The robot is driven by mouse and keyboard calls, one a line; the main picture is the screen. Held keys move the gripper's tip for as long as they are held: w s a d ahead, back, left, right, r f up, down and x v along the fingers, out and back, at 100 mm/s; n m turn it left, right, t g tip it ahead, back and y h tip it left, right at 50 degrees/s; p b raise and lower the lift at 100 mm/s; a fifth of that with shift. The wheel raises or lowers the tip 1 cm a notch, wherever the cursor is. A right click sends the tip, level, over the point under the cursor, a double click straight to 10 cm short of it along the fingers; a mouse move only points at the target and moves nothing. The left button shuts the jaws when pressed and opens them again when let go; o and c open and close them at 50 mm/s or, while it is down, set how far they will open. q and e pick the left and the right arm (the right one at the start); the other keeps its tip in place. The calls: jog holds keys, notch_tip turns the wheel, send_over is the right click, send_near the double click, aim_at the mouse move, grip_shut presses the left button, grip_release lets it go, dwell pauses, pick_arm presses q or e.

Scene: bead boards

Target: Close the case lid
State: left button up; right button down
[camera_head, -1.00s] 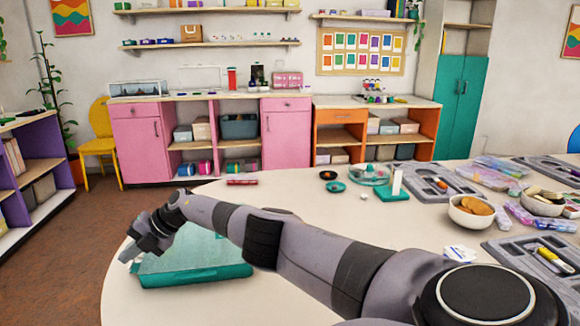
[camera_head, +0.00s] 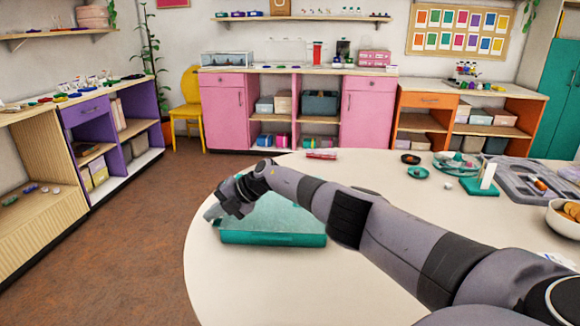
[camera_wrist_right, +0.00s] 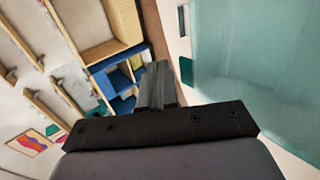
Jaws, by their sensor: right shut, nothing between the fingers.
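The teal case (camera_head: 272,239) lies near the left edge of the round table. Its see-through teal lid (camera_head: 285,212) appears to lie low over the base, but I cannot tell whether it is fully down. The lid also fills the right side of the right wrist view (camera_wrist_right: 260,60). My right gripper (camera_head: 228,212) is shut and empty at the case's left end, and my arm hides part of the case's back. In the wrist view the fingers (camera_wrist_right: 157,86) point past the case's edge; contact is unclear. My left gripper is out of view.
The pale table (camera_head: 250,285) is clear in front of the case. A red item (camera_head: 321,155) lies at its back edge. Small dishes (camera_head: 417,172), a grey tray (camera_head: 535,180) and a bowl of orange discs (camera_head: 565,215) stand to the right. Bare floor lies left of the table.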

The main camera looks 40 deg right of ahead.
notch_tip(320, 180, up, 4)
jog(key=p, duration=0.4)
jog(key=shift+r, duration=0.15)
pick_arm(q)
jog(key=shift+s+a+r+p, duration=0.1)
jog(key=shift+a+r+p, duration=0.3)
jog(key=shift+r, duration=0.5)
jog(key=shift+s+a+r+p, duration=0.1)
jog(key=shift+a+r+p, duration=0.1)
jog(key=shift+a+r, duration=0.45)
pick_arm(e)
notch_tip(320, 180, up, 9)
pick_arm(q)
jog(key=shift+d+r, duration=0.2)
